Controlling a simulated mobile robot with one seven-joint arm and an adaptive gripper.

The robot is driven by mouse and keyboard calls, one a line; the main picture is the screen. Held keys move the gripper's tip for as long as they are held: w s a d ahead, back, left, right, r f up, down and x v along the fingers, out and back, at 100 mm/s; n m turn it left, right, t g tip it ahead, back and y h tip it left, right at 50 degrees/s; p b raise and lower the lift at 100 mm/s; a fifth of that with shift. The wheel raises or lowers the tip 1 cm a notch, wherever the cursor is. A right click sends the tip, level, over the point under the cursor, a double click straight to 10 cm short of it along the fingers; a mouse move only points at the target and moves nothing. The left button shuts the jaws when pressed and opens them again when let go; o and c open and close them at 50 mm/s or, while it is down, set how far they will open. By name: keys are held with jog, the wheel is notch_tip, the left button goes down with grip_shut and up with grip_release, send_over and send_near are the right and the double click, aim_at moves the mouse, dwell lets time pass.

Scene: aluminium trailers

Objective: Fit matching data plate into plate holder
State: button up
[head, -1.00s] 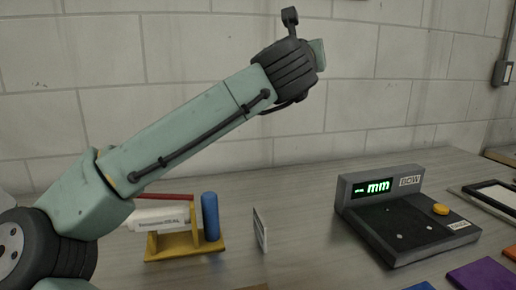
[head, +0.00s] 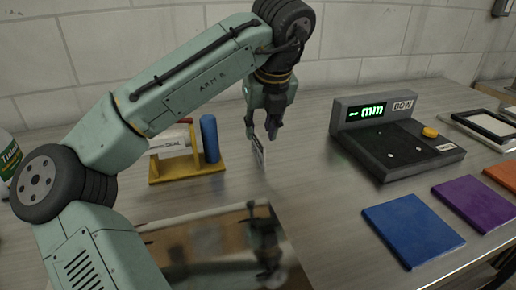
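My gripper (head: 262,133) points down over the middle of the table, its two fingers apart. A small, thin, upright white card (head: 259,156) stands just below the fingers, seen nearly edge-on; I cannot tell whether they touch it. Blue (head: 402,229), purple (head: 474,203) and orange (head: 504,175) flat plates lie at the front right. A dark-rimmed frame with a pale inside (head: 487,126) lies at the far right. I cannot tell which of these is the data plate or the plate holder; no writing on the coloured plates can be read.
A dark gauge box (head: 395,140) with a green "mm" display, a "BOW" label and a yellow button stands right of my gripper. A yellow stand (head: 188,172) holds a blue cylinder (head: 210,138) and a white tube on the left. A shiny reflective sheet (head: 285,255) lies in front.

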aim_at(259, 138)
jog(key=p+x, duration=0.1)
jog(key=x, duration=0.5)
jog(key=shift+r, duration=0.1)
jog(key=shift+c, duration=0.3)
grip_shut()
